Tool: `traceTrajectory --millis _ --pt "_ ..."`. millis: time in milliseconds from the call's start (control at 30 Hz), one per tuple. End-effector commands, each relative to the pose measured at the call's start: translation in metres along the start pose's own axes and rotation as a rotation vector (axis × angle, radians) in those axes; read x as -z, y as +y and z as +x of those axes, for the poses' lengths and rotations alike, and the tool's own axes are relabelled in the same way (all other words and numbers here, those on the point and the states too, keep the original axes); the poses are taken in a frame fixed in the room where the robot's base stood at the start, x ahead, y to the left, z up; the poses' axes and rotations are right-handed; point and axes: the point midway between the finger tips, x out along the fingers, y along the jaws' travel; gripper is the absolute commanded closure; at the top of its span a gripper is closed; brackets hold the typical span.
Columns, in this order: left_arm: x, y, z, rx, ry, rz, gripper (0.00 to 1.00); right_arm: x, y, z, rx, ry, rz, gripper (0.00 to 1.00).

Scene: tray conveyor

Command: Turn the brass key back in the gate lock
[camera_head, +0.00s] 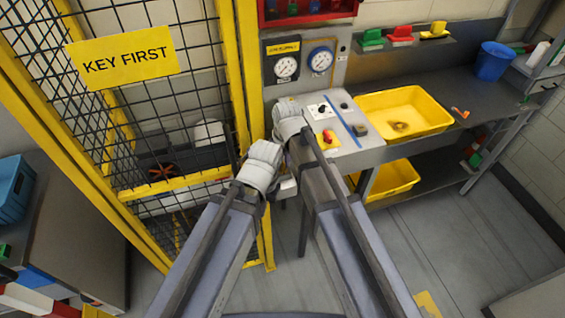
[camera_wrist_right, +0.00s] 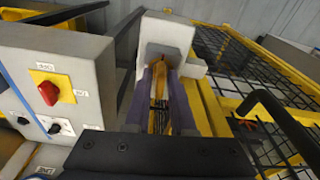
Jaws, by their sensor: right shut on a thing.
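In the right wrist view, the two purple fingers of my right gripper (camera_wrist_right: 161,78) are closed in at the pale gate lock box (camera_wrist_right: 167,33). A small brownish-grey piece (camera_wrist_right: 163,57) shows at the fingertips; it seems to be the key, mostly hidden, so its turn angle cannot be read. The mesh gate (camera_head: 160,187) appears closed.
A control panel with a red knob (camera_head: 327,139) stands right of the lock, and a black bar (camera_wrist_right: 268,108) sticks out on the gate side. Two gauges (camera_head: 320,60) are above. A yellow bin (camera_head: 440,118) is on the bench. Open floor lies below right.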

Motion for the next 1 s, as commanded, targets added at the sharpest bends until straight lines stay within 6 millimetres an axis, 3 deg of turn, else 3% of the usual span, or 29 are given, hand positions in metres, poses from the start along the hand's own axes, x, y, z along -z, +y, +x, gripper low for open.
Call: traceTrajectory --millis 200,500,800,1000 --pt "0.0000 0.0000 0.0000 0.000 0.000 0.000 1.00 0.0000 0.0001 0.0000 0.018 0.000 -0.150 1.00" --pt "0.0000 0.0000 0.0000 0.000 0.000 0.000 1.00 0.0000 0.0002 0.0001 0.022 0.000 -0.177 1.00" --pt "0.0000 0.0000 0.0000 0.000 0.000 0.000 1.00 0.0002 0.0005 0.0001 0.049 0.000 -0.408 1.00" --pt "0.0000 0.0000 0.0000 0.000 0.000 0.000 1.00 0.0001 0.0003 0.0000 0.051 0.000 -0.419 1.00"
